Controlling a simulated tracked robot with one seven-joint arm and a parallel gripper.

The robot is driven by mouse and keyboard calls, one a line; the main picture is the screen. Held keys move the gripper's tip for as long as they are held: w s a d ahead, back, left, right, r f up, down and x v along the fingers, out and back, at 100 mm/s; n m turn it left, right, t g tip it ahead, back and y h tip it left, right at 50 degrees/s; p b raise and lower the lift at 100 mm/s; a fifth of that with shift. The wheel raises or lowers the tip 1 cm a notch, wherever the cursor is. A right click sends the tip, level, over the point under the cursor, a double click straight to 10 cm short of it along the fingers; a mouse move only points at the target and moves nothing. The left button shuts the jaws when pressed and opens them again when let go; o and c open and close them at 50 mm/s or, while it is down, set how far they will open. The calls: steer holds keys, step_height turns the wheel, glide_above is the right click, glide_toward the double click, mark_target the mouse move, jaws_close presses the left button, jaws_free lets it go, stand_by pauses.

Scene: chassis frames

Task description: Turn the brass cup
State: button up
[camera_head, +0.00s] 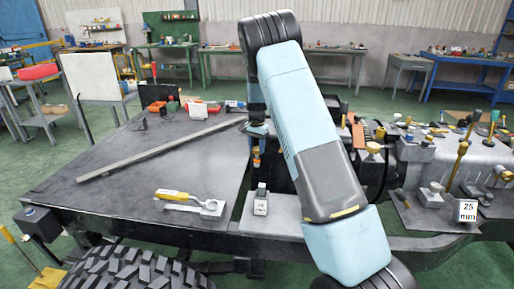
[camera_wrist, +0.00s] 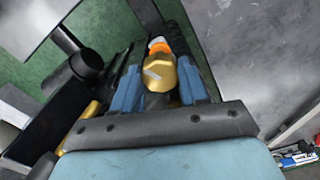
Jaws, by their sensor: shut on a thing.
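My gripper (camera_wrist: 160,88) shows in the wrist view with its two blue fingers on either side of a brass cup (camera_wrist: 158,73). The cup has a many-sided rim and a pale slot or mark on its face. An orange and white part (camera_wrist: 157,47) shows just beyond it. The fingers are shut on the cup. In the head view my gripper (camera_head: 257,147) points down beside the dark chassis deck, with a small brass and orange piece at its tip. The lower end of the cup is hidden.
A dark flat deck (camera_head: 130,165) carries a long metal bar (camera_head: 160,151) and a yellow-handled tool (camera_head: 180,196). A grey block (camera_head: 261,201) stands below my gripper. A big tyre (camera_head: 135,270) is in front.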

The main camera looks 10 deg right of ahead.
mark_target(257, 148)
stand_by(0.3)
steer(key=o, duration=1.1)
steer(key=shift+c, duration=0.2)
step_height(257, 148, up, 14)
steer(key=shift+f, duration=0.15)
